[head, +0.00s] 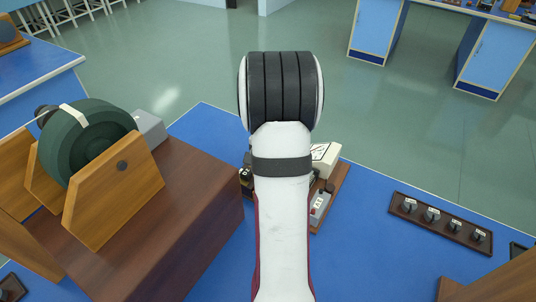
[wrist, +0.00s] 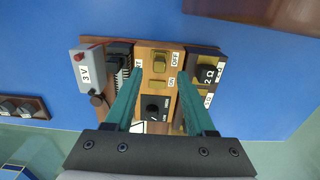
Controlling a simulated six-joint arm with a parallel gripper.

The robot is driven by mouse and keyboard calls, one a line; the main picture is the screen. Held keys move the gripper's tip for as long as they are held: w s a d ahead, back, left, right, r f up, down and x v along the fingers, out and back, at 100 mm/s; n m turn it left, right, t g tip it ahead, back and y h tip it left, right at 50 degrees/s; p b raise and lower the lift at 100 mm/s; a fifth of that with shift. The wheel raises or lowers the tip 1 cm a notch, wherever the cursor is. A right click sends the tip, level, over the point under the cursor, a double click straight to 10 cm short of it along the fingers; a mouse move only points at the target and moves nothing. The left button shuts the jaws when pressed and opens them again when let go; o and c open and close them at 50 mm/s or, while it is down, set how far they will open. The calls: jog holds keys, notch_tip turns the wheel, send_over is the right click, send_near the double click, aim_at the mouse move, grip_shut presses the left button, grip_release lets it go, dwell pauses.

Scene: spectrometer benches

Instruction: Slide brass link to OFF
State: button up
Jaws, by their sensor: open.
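In the wrist view a wooden circuit board (wrist: 147,46) carries a larger brass piece (wrist: 159,62) beside the OFF label (wrist: 174,60). A smaller brass piece (wrist: 157,81) sits beside the ON label (wrist: 171,83). I cannot tell for sure which of them is the sliding link. My gripper (wrist: 159,78) is open and empty, its two teal fingers spread to either side of the brass pieces. I cannot tell its height above the board. In the head view my arm hides the gripper and most of the board (head: 342,198).
A grey 3 V box (wrist: 87,70) stands left of the brass pieces, and a black 2 Ω block (wrist: 207,73) stands right. In the head view a green drum (head: 90,140) on wooden supports stands left, and a strip of terminals (head: 440,222) lies right.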

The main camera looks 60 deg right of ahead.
notch_tip(320, 180, up, 12)
jog(key=shift+f, duration=0.2)
jog(key=w+a+r+n, duration=0.1)
jog(key=a+n, duration=0.2)
jog(key=a, duration=0.7)
jog(key=w+a+r+n, duration=0.1)
jog(key=w+a+n, duration=0.1)
jog(key=a, duration=0.8)
jog(key=s+a+f+n+y, duration=0.1)
jog(key=s+a+n, duration=0.2)
jog(key=s+a, duration=0.3)
jog(key=s+a+f+n, duration=0.2)
jog(key=s+a+n, duration=0.2)
jog(key=a, duration=0.6)
jog(key=shift+s+a+f+y, duration=0.2)
jog(key=shift+s+a+y, duration=0.15)
jog(key=shift+s, duration=0.65)
jog(key=shift+d, duration=0.1)
